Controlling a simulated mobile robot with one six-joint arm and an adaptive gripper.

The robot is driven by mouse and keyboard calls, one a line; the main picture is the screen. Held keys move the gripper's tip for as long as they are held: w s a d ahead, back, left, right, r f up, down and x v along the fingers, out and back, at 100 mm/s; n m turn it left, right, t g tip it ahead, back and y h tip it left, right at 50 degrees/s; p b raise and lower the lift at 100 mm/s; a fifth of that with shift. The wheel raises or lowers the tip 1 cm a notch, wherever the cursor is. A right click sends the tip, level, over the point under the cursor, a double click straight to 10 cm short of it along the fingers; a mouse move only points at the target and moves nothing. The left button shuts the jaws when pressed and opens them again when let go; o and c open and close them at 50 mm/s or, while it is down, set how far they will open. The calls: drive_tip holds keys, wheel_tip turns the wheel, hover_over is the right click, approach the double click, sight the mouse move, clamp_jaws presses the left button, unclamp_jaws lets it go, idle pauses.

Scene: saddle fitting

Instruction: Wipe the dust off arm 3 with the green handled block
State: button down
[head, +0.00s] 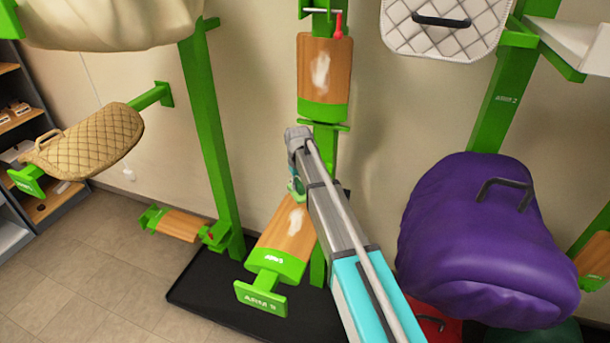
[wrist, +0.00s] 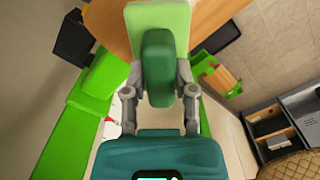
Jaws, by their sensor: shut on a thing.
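My gripper (wrist: 157,88) is shut on the dark green handle of the green handled block (wrist: 160,25) in the wrist view. The block's light green face lies beyond the handle, in front of a wooden surface (wrist: 110,25); I cannot tell whether they touch. In the head view my gripper (head: 296,184) is mostly behind my arm, over a low wooden arm (head: 283,240). This arm has a pale dust patch (head: 295,221) and a green end plate (head: 260,299) whose small label looks like ARM 5. A higher wooden arm (head: 324,68) also carries a dust patch; its number is not readable.
A purple covered saddle (head: 480,240) bulges close to my arm's right. A tan quilted pad (head: 85,140) hangs on a green arm at left. Another low wooden arm (head: 180,225) sticks out at left. A black base tray (head: 215,295) lies below; open floor is at lower left.

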drive_tip(key=shift+w, duration=0.4)
drive_tip(key=shift+d, duration=0.15)
drive_tip(key=shift+r, duration=0.1)
drive_tip(key=shift+w, duration=0.1)
